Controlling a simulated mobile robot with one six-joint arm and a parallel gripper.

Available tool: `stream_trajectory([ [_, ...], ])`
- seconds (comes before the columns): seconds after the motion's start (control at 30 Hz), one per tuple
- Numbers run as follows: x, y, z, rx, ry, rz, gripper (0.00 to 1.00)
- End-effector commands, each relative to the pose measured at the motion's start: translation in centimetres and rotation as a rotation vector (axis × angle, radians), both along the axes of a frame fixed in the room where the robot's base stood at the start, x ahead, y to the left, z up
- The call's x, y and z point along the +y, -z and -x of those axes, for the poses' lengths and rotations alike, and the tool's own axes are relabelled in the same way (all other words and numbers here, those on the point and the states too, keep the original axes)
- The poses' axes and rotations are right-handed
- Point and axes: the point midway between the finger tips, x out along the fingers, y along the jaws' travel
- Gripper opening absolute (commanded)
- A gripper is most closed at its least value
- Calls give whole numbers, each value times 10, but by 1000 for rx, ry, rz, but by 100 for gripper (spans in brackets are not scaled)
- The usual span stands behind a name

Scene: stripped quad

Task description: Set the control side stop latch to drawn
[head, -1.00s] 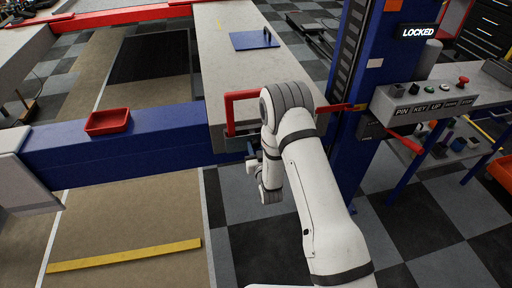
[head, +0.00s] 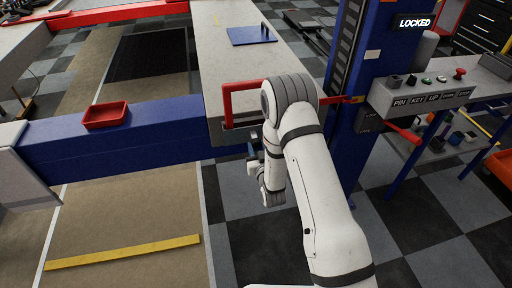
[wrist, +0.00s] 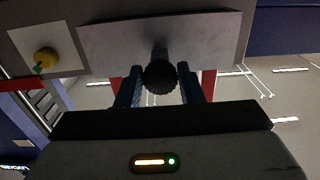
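A round black ribbed knob (wrist: 160,76) on a short stem stands out from a pale metal plate (wrist: 110,42) in the wrist view. I take it for the stop latch's knob, though no label shows. My gripper (wrist: 159,84) has one blue-grey finger on each side of the knob. The fingers are apart, with open space between them below the knob; I cannot tell whether either touches it. In the head view, my gripper (head: 254,162) is mostly hidden behind my arm, at the side of the grey runway (head: 232,70), and the knob is hidden.
A yellow knob (wrist: 45,60) sits on a white plate beside the pale one. A blue post (head: 375,75) with a lit LOCKED sign (head: 413,22) and a button box (head: 425,95) stands right of my arm. A red bar (head: 228,100) and blue crossbeam (head: 160,137) are close by.

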Motion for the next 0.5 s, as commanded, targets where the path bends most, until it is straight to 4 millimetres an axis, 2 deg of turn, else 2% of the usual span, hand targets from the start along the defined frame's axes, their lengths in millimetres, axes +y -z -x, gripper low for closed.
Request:
stream_trajectory([
  [0.03, 0, 0, 0, 1, 0, 0, 38],
  [0.23, 0, 0, 0, -1, 0, 0, 54],
  [0.5, 0, 0, 2, -2, 0, -1, 54],
])
